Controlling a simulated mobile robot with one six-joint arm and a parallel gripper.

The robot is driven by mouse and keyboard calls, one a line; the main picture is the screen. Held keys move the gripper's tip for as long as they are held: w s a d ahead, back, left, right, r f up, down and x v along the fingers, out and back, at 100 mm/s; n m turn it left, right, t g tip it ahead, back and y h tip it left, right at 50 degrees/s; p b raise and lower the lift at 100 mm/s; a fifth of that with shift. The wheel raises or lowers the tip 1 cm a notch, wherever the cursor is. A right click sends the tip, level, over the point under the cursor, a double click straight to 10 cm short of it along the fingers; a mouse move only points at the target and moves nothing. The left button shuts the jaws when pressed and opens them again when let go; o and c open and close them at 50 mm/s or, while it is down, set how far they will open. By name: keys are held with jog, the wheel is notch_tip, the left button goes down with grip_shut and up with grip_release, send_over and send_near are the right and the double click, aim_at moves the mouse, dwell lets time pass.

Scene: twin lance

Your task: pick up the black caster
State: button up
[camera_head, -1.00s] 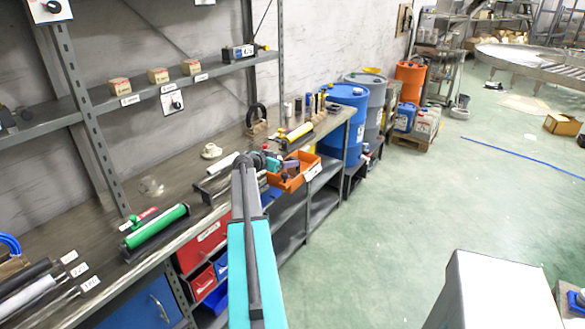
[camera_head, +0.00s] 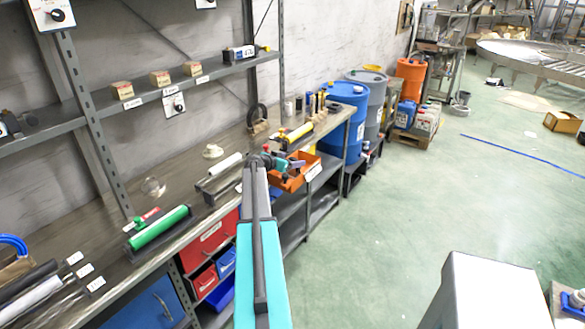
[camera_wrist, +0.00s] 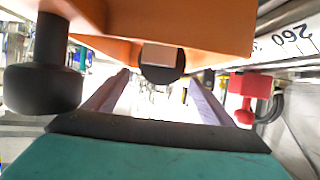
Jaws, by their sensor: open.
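In the head view my gripper (camera_head: 284,166) is small and sits at the orange bin (camera_head: 291,182) on the bench's front edge. In the wrist view my gripper (camera_wrist: 160,84) has its two pale fingers apart with nothing clearly between them. A rounded black piece with a pale block (camera_wrist: 162,72) shows beyond the fingers, against the orange surface. A larger black knob-like piece on a stem (camera_wrist: 45,75) shows at left, outside the fingers. I cannot tell which of these black pieces is the caster. In the head view the caster cannot be made out.
A red knob-like piece (camera_wrist: 245,97) shows right of the fingers in the wrist view. A blue drum (camera_head: 347,120) stands beyond the bench. The green floor at right is mostly clear.

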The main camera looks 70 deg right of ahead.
dwell(0.3)
jog(key=c, duration=1.5)
jog(key=shift+o, duration=0.2)
jog(key=shift+r, duration=0.15)
notch_tip(320, 180, up, 10)
jog(key=b, duration=0.3)
jog(key=shift+b, duration=0.3)
